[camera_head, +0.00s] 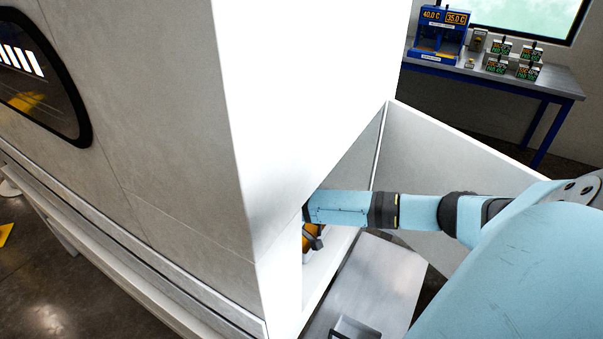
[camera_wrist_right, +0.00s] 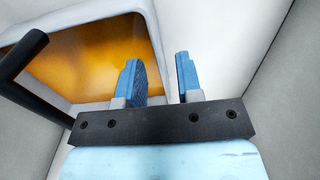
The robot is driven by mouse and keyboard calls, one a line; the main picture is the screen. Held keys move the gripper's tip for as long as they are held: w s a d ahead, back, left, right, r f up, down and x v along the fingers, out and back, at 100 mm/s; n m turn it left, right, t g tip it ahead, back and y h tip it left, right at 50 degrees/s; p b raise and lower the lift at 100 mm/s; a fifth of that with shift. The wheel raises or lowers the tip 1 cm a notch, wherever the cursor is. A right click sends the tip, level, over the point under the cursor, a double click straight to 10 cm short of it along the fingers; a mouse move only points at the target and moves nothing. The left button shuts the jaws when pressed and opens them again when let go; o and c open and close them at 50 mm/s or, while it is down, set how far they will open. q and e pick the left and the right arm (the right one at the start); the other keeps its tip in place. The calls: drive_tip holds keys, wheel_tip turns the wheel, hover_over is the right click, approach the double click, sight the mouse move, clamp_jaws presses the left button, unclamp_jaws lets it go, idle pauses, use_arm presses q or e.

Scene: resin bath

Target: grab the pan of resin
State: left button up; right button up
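The pan (camera_wrist_right: 150,22) shows in the right wrist view, pale-walled and with amber resin (camera_wrist_right: 75,62) inside. My right gripper (camera_wrist_right: 160,75) is open, its two blue fingers apart. The left finger overlaps the resin side in the picture and the right finger lies over the pale surface outside the pan. The pan's right rim runs between them in the picture; I cannot tell whether they touch it. In the head view my right arm reaches in from the right behind the white cabinet's corner, which hides most of the gripper. A small amber patch (camera_head: 307,243) shows there. My left gripper is not in view.
The big white cabinet (camera_head: 180,130) fills the left and middle. A black bar (camera_wrist_right: 22,55) stands at the left of the wrist view. Pale walls (camera_wrist_right: 275,90) lie close to the gripper's right. A metal bench (camera_head: 555,85) with instruments stands at the back right.

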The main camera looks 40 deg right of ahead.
drive_tip(key=shift+w+f, duration=0.1)
drive_tip(key=shift+f, duration=1.45)
clamp_jaws()
drive_tip(key=shift+r, duration=0.15)
